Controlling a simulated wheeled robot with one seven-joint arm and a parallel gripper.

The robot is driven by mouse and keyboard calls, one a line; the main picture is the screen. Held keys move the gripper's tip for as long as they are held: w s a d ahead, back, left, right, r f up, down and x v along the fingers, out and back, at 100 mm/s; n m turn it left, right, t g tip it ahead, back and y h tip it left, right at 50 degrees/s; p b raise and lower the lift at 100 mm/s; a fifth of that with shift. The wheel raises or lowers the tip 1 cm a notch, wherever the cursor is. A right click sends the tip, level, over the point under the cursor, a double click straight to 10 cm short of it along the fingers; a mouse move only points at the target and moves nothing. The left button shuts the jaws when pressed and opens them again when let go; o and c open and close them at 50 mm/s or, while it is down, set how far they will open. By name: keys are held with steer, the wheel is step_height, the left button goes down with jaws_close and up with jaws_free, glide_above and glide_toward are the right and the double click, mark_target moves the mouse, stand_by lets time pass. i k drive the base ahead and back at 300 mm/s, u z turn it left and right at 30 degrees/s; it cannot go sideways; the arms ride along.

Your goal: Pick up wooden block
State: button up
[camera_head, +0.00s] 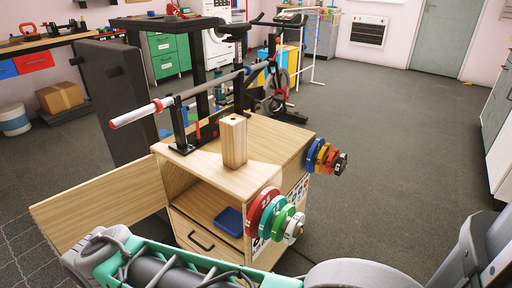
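The wooden block (234,141) is a light-coloured, tall rectangular piece. It stands upright on the top of a wooden cabinet (272,132), near its front edge, with a small dark mark on its upper end. Nothing holds it. Parts of my arm cross the bottom of the view, in front of the cabinet. My gripper is not in view, so its state and distance from the block do not show.
A metal bar (196,91) with a white-and-red end lies in black supports behind the block. Coloured plates (268,213) stick out from the cabinet's front right, more (324,158) farther back. A wooden door (100,203) hangs open left. A blue tray (230,221) sits inside. Floor is clear right.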

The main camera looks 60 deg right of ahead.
mark_target(233, 128)
steer(key=u, duration=0.8)
steer(key=i, duration=0.5)
steer(key=z, duration=3.1)
steer(key=k, duration=0.5)
steer(key=u, duration=0.4)
steer(key=i, duration=0.25)
steer(key=u, duration=0.35)
